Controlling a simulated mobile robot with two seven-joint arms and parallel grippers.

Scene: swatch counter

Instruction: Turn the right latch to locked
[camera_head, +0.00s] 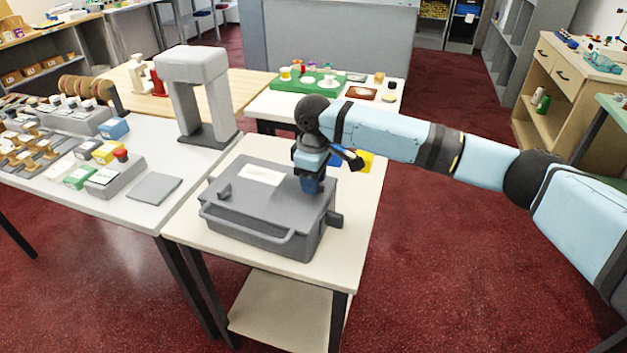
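A grey case (252,207) with a white label (262,175) on its lid and a handle along its front lies on a small white table. The left latch (224,191) is a small raised grey piece on the left of the lid. My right gripper (312,188) points down at the right part of the lid, where a right latch would match the left one. The gripper hides that spot, so I cannot see the right latch or how it is turned. Whether the fingers are open or shut is not clear. My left gripper is out of view.
A dark grey knob (335,220) sticks out of the case's right side. A yellow and blue object (365,160) shows behind my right wrist. A grey arch-shaped press (195,90) stands on the left counter, with a red-buttoned box (120,172) nearby.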

